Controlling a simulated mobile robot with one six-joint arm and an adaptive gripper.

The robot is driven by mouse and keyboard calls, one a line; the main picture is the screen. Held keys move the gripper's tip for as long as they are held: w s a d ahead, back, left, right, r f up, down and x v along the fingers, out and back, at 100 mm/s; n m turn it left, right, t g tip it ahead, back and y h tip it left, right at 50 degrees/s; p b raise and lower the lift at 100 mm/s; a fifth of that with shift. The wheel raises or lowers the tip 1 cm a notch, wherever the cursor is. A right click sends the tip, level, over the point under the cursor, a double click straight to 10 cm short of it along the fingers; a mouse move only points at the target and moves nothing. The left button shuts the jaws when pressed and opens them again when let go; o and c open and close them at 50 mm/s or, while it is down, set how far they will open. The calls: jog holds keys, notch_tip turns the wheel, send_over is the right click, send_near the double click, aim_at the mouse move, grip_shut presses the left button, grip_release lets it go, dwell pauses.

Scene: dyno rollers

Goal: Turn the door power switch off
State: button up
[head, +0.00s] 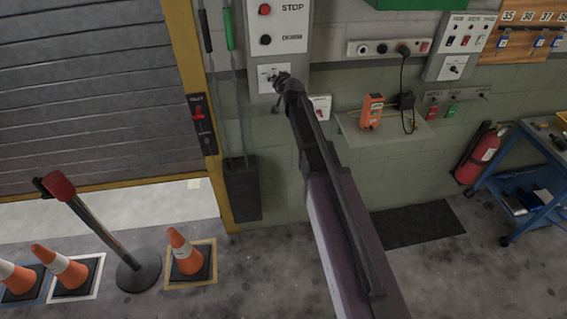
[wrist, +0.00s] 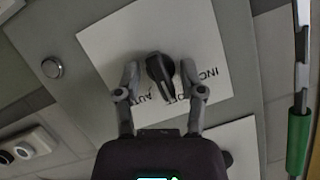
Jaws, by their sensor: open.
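A black rotary knob (wrist: 160,68) sits on a white plate (wrist: 105,40) in the wrist view. The plate's upside-down lettering seems to read INCH, OFF and AUTO. The knob's bar runs nearly up and down in the picture, lower end towards the lettering; its exact setting is unclear. My gripper (wrist: 159,77) is open, with one finger on each side of the knob and a gap at both. In the head view my gripper (head: 280,82) is at the grey control panel (head: 293,50) and covers much of the knob.
Red STOP (head: 264,10) and black (head: 265,40) buttons sit above the knob. A green-handled cord (head: 229,30) hangs left of the panel. A small shelf (head: 350,128) holds an orange device (head: 371,110). Cones (head: 187,250) and a post (head: 105,232) stand by the shutter.

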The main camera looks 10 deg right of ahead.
jog(key=shift+d+f+m+t+y+b, duration=0.1)
jog(key=shift+m+t+y+b, duration=0.15)
jog(key=shift+m+y+b, duration=0.6)
jog(key=shift+d+f+m+t+y+b, duration=0.1)
jog(key=shift+m+t+y+b, duration=0.2)
jog(key=shift+m, duration=0.95)
jog(key=p+v, duration=0.4)
jog(key=v, duration=1)
jog(key=s+a+f+n+g+b, duration=0.3)
jog(key=s+f+g+b, duration=0.1)
jog(key=f, duration=0.5)
jog(key=s+a+f+n+g+b, duration=0.2)
jog(key=s+a+f+g+b, duration=0.1)
jog(key=s+f+b, duration=0.3)
jog(key=shift+s+f+n+g+b, duration=0.55)
jog(key=shift+s+f, duration=0.6)
jog(key=shift+f, duration=1.15)
jog(key=shift+y, duration=0.25)
jog(key=s+d+f+g+h, duration=0.2)
jog(key=s+g, duration=0.1)
jog(key=s, duration=0.4)
jog(key=s+d+f+g+h, duration=0.2)
jog(key=s+g, duration=0.1)
jog(key=s, duration=0.4)
jog(key=shift+s+f+n+g+h, duration=0.15)
jog(key=shift+n+g+h, duration=0.15)
jog(key=shift+n+h, duration=0.15)
